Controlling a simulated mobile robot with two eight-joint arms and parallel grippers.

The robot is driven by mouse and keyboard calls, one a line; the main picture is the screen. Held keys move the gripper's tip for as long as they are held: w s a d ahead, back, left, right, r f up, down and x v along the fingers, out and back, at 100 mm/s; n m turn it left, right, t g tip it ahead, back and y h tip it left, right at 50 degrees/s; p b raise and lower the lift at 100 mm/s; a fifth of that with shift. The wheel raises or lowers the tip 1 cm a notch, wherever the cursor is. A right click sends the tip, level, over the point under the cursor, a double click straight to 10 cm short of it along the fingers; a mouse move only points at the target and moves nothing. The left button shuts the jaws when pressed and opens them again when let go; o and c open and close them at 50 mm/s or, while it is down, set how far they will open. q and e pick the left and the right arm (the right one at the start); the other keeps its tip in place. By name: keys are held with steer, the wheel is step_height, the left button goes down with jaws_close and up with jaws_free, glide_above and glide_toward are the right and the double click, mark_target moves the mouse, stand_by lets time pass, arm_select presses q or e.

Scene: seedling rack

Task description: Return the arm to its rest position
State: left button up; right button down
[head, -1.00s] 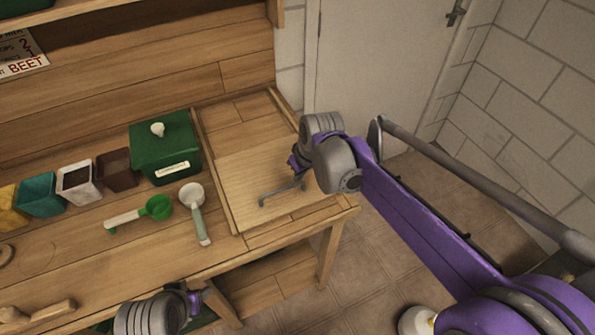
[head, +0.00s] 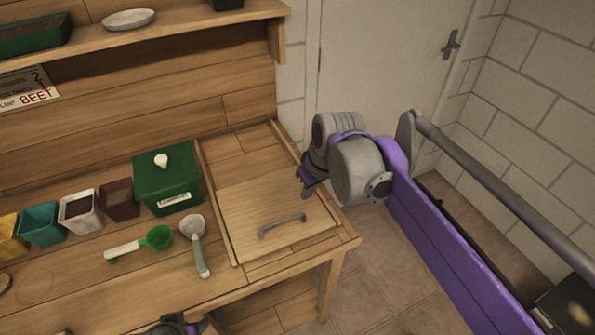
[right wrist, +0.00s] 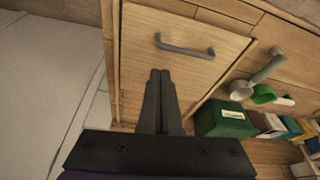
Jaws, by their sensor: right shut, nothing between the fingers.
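My right gripper (head: 309,188) hangs over the right end of the wooden bench (head: 120,268), its fingers small and partly hidden by the wrist. In the right wrist view the fingers (right wrist: 160,75) are together with nothing between them. They point toward a wooden lid panel (head: 262,205) with a grey bar handle (head: 282,226). The handle also shows in the right wrist view (right wrist: 184,49), apart from the fingertips. Part of my left arm shows at the bottom edge of the head view; its fingers cannot be made out.
A green box (head: 168,183) with a white knob stands left of the panel. A green scoop (head: 158,238) and a grey-white scoop (head: 193,228) lie in front. Several small pots line the left. A shelf (head: 190,28) runs above. A door (head: 385,65) and block wall (head: 535,90) are beyond.

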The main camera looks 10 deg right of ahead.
arm_select(q)
steer(key=r+p, duration=0.2)
steer(key=w+r+p, duration=0.1)
steer(key=r, duration=0.1)
steer(key=shift+w+r+p, duration=0.1)
steer(key=shift+r+p, duration=0.15)
steer(key=shift+p, duration=0.1)
steer(key=shift+c, duration=0.2)
arm_select(e)
steer(key=s+d+f+m+t, duration=0.1)
steer(key=s+d+f+m, duration=0.1)
steer(key=s, duration=0.7)
steer(key=s+d+f+m+t+h, duration=0.1)
steer(key=s+d+f+m, duration=0.1)
steer(key=s+d+f, duration=0.2)
steer(key=s+f, duration=0.3)
steer(key=s, duration=0.3)
steer(key=shift+s+d+f+m, duration=0.15)
steer(key=shift+s+f+m, duration=0.05)
steer(key=shift+m, duration=0.1)
arm_select(q)
steer(key=shift+c, duration=0.4)
